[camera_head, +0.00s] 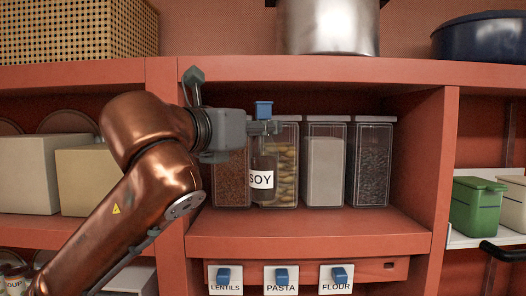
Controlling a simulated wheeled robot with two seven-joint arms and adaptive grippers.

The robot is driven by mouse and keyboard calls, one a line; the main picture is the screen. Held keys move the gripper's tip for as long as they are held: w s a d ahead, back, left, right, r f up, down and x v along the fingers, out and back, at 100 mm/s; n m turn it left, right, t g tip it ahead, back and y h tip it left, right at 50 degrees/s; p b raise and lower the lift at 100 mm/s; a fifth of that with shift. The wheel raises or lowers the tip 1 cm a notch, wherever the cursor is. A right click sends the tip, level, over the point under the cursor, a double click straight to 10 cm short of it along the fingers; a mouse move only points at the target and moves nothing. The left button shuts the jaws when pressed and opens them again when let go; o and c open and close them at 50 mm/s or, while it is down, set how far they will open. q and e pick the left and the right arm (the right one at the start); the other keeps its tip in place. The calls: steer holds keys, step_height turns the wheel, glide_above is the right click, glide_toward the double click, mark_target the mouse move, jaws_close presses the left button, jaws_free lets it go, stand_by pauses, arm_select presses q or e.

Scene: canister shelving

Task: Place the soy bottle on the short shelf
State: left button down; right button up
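The soy bottle is dark, with a blue cap (264,109) and a white "SOY" label (261,180). It is upright in front of the clear canisters in the middle compartment. My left gripper (266,128) comes in from the left, its fingers at the bottle's neck just below the cap; it looks shut on it. The far finger is hidden. I cannot tell whether the bottle's base touches the shelf board (310,226). My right gripper is not in view.
Several canisters, including one with white contents (324,170), stand behind the bottle. Blue-clipped labels (281,277) hang below the board. Beige boxes (40,172) are left, a green container (477,206) right. A steel pot (330,27) and dark blue pot (483,40) stand on top.

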arm_select(q)
steer(key=shift+w, duration=1.1)
step_height(320, 180, down, 7)
steer(key=w+p, duration=0.2)
steer(key=shift+p, duration=0.4)
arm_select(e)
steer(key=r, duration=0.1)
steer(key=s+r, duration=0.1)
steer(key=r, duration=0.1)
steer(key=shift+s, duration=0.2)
arm_select(q)
steer(key=shift+s, duration=0.2)
steer(key=c, duration=2.1)
jaws_free()
steer(key=shift+f, duration=0.2)
steer(key=o, duration=0.4)
steer(key=shift+w, duration=0.1)
steer(key=shift+o, duration=0.2)
